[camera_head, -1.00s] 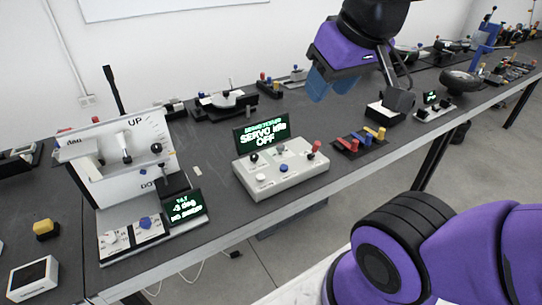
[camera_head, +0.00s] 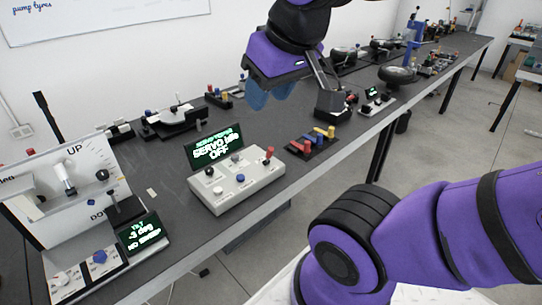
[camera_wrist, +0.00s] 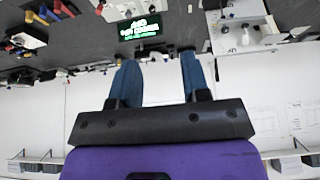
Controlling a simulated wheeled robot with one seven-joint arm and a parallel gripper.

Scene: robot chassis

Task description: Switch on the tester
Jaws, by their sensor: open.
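The tester is a light grey box (camera_head: 240,186) on the dark bench, with a black upright screen (camera_head: 215,147) behind its controls. The screen shows green and white text that reads "SERVO" and "OFF". Its top carries a black knob (camera_head: 209,172), a red-topped lever (camera_head: 269,153), a blue button (camera_head: 242,178) and a white button (camera_head: 217,191). My gripper (camera_head: 268,98) is open and empty, with blue fingers, above and behind the tester and touching nothing. In the wrist view, my two fingers (camera_wrist: 158,60) stand apart, and the screen (camera_wrist: 139,27) shows upside down beyond them.
A white tilt stand (camera_head: 60,190) with its own screen (camera_head: 139,232) is left of the tester. A dark tray with coloured pieces (camera_head: 313,142) is at its right. More devices line the bench's back. The bench's front edge runs close before the tester.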

